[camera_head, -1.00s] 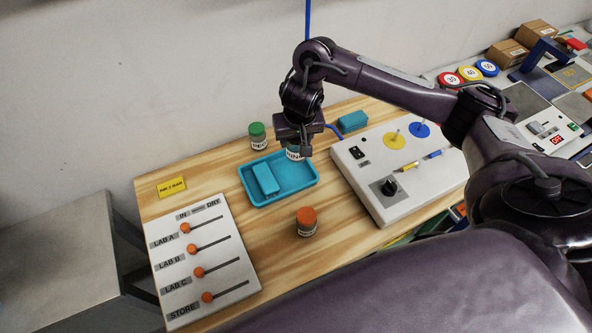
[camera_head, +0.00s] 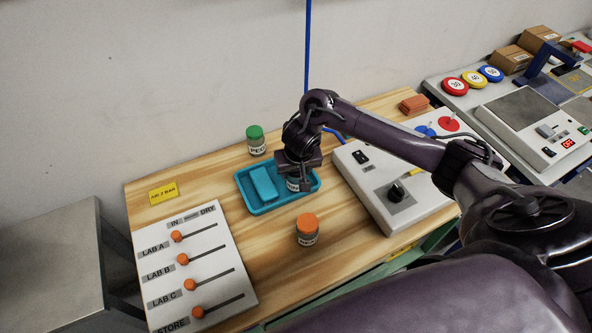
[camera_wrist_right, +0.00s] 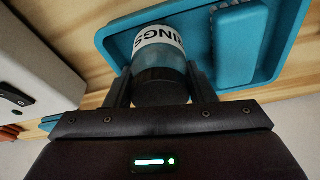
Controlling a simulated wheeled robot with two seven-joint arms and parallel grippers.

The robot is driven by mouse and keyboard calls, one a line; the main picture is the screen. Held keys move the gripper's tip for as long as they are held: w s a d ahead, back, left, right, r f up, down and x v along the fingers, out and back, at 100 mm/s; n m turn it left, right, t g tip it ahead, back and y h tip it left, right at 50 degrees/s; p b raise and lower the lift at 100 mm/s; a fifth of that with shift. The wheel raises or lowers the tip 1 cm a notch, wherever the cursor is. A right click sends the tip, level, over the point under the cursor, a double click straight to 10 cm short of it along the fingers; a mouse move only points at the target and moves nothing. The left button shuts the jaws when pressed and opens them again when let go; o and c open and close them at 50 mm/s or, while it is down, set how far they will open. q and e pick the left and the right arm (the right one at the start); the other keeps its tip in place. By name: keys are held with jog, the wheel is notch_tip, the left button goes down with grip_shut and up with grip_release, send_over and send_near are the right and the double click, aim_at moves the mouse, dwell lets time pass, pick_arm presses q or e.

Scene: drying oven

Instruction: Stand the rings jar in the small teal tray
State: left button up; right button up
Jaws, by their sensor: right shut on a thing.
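The rings jar (camera_wrist_right: 160,45) has a dark lid, a white label reading "INGS" and a bluish body. My right gripper (camera_head: 296,182) is shut on its lid, with one finger on each side in the wrist view (camera_wrist_right: 158,85). The jar is upright or nearly so, in the right part of the small teal tray (camera_head: 243,196); only a bit of its label (camera_head: 293,186) shows in the head view. I cannot tell whether its base touches the tray floor. A teal block (camera_head: 263,184) lies in the tray's left part. My left gripper is out of view.
A green-lidded jar (camera_head: 256,140) stands behind the tray and an orange-lidded jar (camera_head: 307,229) in front. A white device with a black knob (camera_head: 395,193) is close on the right. A slider panel (camera_head: 205,262) lies at left. Bare wood surrounds the tray.

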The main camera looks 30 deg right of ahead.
jog(key=shift+f, duration=0.15)
jog(key=o, duration=1)
jog(key=shift+r, duration=0.5)
jog(key=p+v, duration=0.5)
jog(key=v, duration=0.5)
jog(key=shift+p, duration=0.3)
jog(key=shift+s+a+r+p, duration=0.1)
jog(key=shift+s+r+p, duration=0.2)
jog(key=shift+r, duration=0.35)
